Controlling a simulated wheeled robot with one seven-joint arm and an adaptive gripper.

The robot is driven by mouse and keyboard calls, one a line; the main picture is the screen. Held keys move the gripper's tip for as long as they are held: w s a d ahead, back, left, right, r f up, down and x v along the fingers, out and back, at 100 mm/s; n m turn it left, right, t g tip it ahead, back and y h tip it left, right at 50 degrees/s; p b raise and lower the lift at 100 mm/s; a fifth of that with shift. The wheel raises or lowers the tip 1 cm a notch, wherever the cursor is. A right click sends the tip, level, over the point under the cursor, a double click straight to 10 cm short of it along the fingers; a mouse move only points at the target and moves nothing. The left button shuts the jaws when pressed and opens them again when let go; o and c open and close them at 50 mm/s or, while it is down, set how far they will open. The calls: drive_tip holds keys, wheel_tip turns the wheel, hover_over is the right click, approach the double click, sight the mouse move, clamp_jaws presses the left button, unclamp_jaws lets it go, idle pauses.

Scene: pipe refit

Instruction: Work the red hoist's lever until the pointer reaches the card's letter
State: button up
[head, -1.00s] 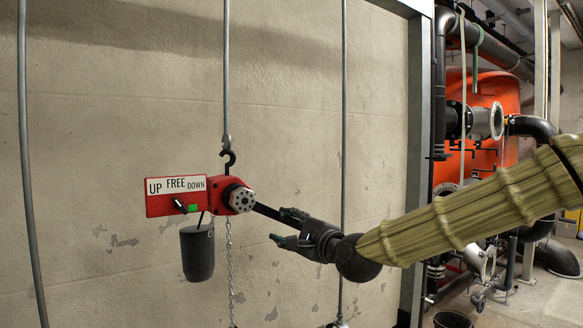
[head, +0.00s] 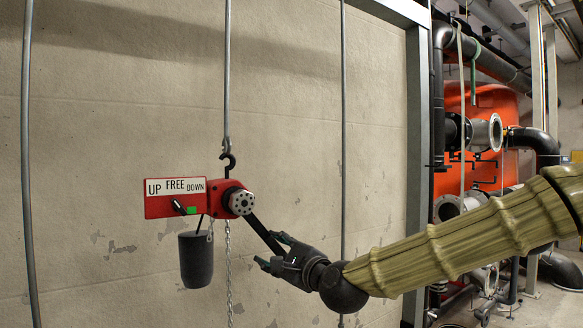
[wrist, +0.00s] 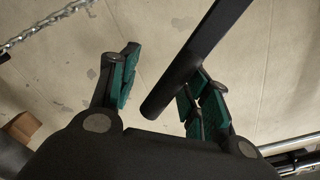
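The red hoist (head: 213,195) hangs from a hook on the wall, with a plate marked UP, FREE and DOWN. A small black selector (head: 178,207) on the plate leans up-left, beside a green patch. The hoist's black lever (head: 263,233) slopes down to the right from its round hub. My gripper (head: 272,254) is at the lever's lower end. In the wrist view the lever (wrist: 195,60) passes between my spread green-padded fingers, close to the right one, with a gap to the left one. Whether it touches the right pad is unclear. I see no pointer or lettered card.
A dark grey cylinder (head: 195,259) and a chain (head: 229,270) hang below the hoist. Vertical grey pipes (head: 343,120) run along the wall. A brown box (wrist: 22,127) shows low in the wrist view. Red and black pipework (head: 480,150) stands at the right.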

drive_tip(key=shift+s+a, duration=0.1)
drive_tip(key=shift+w+d+r+n+p, duration=0.25)
drive_tip(key=shift+w+d+r, duration=0.15)
drive_tip(key=shift+r, duration=0.15)
drive_tip(key=shift+w+d+r+n+p, duration=0.15)
drive_tip(key=shift+w+d+r+n, duration=0.15)
drive_tip(key=shift+r, duration=0.2)
drive_tip(key=shift+w+d+r+n, duration=0.25)
drive_tip(key=shift+d+r, duration=0.1)
drive_tip(key=shift+d, duration=0.15)
drive_tip(key=shift+n, duration=0.7)
drive_tip(key=shift+w+d+r+p, duration=0.2)
drive_tip(key=shift+d+r+p, duration=0.1)
drive_tip(key=shift+r, duration=0.3)
drive_tip(key=shift+w+d+r+p, duration=0.2)
drive_tip(key=shift+d+r, duration=0.05)
drive_tip(key=shift+r, duration=0.3)
drive_tip(key=shift+w+d+r+p, duration=0.2)
drive_tip(key=shift+d+r+p, duration=0.1)
drive_tip(key=shift+r, duration=0.3)
